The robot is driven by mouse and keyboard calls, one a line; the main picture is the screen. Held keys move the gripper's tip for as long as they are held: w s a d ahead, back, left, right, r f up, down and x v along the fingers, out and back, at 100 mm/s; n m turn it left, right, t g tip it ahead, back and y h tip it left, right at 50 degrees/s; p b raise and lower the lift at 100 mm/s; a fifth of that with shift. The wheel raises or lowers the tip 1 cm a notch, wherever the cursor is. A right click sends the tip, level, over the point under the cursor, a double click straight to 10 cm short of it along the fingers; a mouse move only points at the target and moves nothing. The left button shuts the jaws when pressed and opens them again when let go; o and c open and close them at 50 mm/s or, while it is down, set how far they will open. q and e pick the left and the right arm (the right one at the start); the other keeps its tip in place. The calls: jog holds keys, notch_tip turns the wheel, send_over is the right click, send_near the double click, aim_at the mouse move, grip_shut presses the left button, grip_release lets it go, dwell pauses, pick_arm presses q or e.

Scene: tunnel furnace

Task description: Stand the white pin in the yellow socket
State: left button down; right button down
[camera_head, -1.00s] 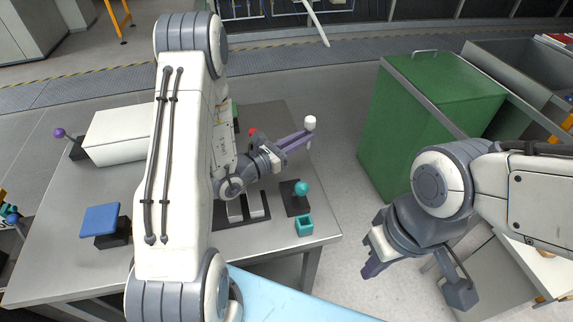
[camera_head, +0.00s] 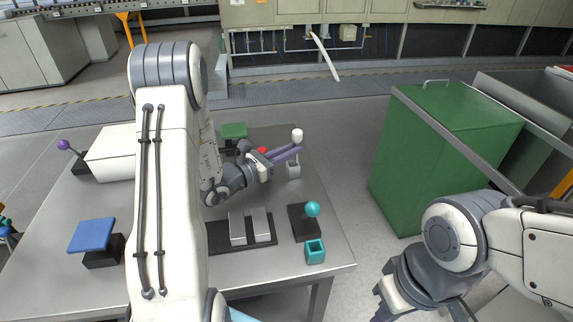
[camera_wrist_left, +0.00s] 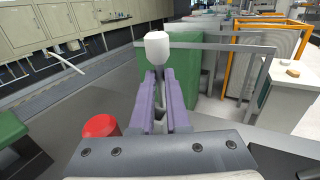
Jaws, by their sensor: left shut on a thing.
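My left gripper (camera_head: 284,155) is shut on the white pin (camera_head: 297,136), holding it at its fingertips above the far right part of the table. In the left wrist view the white pin (camera_wrist_left: 157,47) stands up from between the purple fingers (camera_wrist_left: 160,90), its lower part hidden by them. I do not see a yellow socket in either view; my left arm hides part of the table. My right gripper (camera_head: 385,303) is low at the right, partly cut off by the bottom edge, and its jaws do not show clearly.
The grey table (camera_head: 60,250) carries a grey open block (camera_head: 293,170) below the pin, a teal socket (camera_head: 315,251), a teal ball on a black base (camera_head: 312,209), a blue plate (camera_head: 92,235) and a red thing (camera_wrist_left: 101,126). A green bin (camera_head: 440,150) stands right of the table.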

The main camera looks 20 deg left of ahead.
pick_arm(q)
jog(key=shift+w+a+f, duration=0.15)
jog(key=shift+a+f, duration=0.35)
jog(key=shift+a, duration=0.1)
jog(key=shift+f+b, duration=0.35)
jog(key=shift+f, duration=1.5)
jog(key=shift+f, duration=0.2)
jog(key=c, duration=1.2)
grip_release()
jog(key=shift+r, duration=0.25)
jog(key=v, duration=0.7)
jog(key=shift+s, duration=0.25)
